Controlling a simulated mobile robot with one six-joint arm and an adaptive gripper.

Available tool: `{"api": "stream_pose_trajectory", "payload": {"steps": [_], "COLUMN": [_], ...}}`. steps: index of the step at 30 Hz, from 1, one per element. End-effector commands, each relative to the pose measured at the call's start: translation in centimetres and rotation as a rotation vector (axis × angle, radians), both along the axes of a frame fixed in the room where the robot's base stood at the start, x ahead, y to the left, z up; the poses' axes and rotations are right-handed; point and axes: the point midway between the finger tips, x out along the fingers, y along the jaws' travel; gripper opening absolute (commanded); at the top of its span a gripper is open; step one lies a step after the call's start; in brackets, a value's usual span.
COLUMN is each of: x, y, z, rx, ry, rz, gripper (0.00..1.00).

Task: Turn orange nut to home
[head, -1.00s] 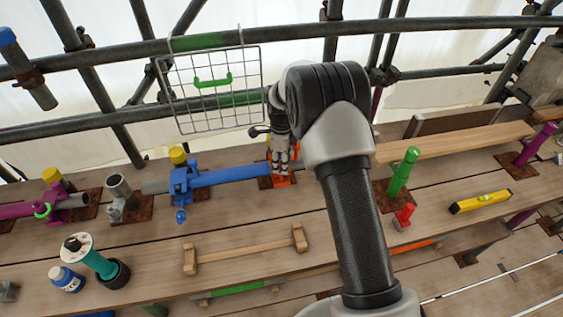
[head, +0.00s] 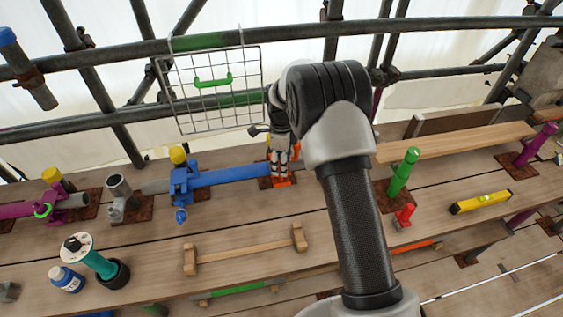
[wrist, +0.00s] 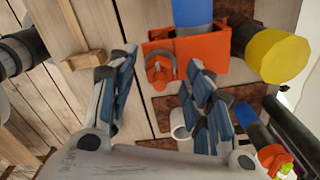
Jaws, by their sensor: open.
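The orange nut (wrist: 160,72) shows in the wrist view as a ring-like piece on the front of an orange clamp (wrist: 201,47). The clamp sits at the end of a blue tube. In the head view the orange clamp (head: 283,182) is at the right end of the blue tube (head: 230,175), partly hidden by my gripper (head: 283,166). In the wrist view my gripper (wrist: 163,68) is open, with one finger on each side of the nut. A gap shows between the nut and the left finger; I cannot tell whether the right finger touches it.
A yellow-capped post (wrist: 277,55) stands right of the clamp in the wrist view. In the head view a blue clamp (head: 182,182) is left along the tube. A wire basket (head: 212,95) hangs behind. A green post (head: 402,172) and red piece (head: 404,215) stand to the right.

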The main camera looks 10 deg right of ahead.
Motion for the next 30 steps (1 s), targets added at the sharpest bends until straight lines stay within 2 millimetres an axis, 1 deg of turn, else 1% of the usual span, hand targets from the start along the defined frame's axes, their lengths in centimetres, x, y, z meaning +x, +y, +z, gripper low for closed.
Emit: {"api": "stream_pose_trajectory", "payload": {"steps": [5,12,16,18,21,30], "x": [0.1,0.1,0.1,0.1,0.0,0.0], "y": [0.0,0.0,0.0,0.0,0.0,0.0], "z": [3.0,8.2,10.1,10.9,11.4,11.6], "rx": [0.0,0.0,0.0,0.0,0.0,0.0], "ry": [-0.005,-0.005,-0.004,-0.002,-0.002,-0.001], "rz": [0.0,0.0,0.0,0.0,0.0,0.0], "gripper": [0.46,0.46,0.46,0.46,0.46,0.46]}}
